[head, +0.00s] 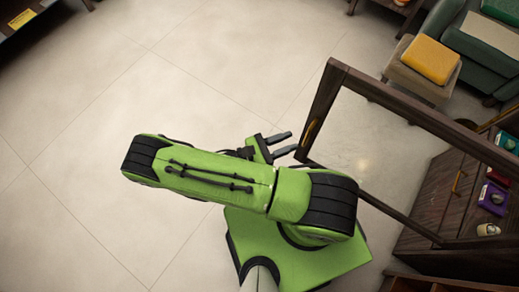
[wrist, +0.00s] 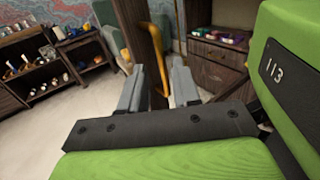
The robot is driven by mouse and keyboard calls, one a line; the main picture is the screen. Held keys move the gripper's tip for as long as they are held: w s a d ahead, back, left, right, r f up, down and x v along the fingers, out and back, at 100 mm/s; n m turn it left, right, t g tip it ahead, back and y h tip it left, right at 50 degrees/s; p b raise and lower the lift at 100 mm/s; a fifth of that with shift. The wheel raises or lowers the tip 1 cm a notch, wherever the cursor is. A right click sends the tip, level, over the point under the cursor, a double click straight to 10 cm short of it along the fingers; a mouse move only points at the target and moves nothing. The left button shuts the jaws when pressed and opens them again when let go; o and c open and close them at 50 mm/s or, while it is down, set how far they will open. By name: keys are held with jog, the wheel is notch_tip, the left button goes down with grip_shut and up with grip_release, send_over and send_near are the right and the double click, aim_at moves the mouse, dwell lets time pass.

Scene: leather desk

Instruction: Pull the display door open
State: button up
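The display door (head: 390,95) is a dark wood frame around a clear pane. It stands swung out from the dark wood cabinet (head: 425,215) at the right of the head view. A brass handle (head: 312,130) sits on the door's free-end upright. My gripper (head: 287,143) is open, its two grey fingers pointing at that upright, with the tips just left of the handle. In the wrist view the brass handle (wrist: 160,60) runs upright between the open fingers of my gripper (wrist: 158,80). Neither finger visibly presses on it; exact contact cannot be told.
The cabinet holds small boxes, including a purple one (head: 492,198). A stool with a yellow cushion (head: 430,60) and a green sofa (head: 480,45) stand beyond the door. Pale tiled floor (head: 180,60) is clear to the left.

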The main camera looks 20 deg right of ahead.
jog(key=a, duration=0.8)
jog(key=shift+a, duration=0.3)
jog(key=shift+s, duration=0.1)
jog(key=w+d+r+m+g+y+p, duration=0.25)
jog(key=r+m+y, duration=0.85)
jog(key=r, duration=0.6)
jog(key=s+d+r+m+t+y+p, duration=0.1)
jog(key=s+r+m+t+y, duration=0.2)
jog(key=r, duration=0.4)
jog(key=s+d+r+m+t+y+p, duration=0.1)
jog(key=s+r+m+t+y, duration=0.3)
jog(key=r, duration=0.3)
jog(key=shift+d+r+t, duration=0.35)
jog(key=shift+r, duration=0.05)
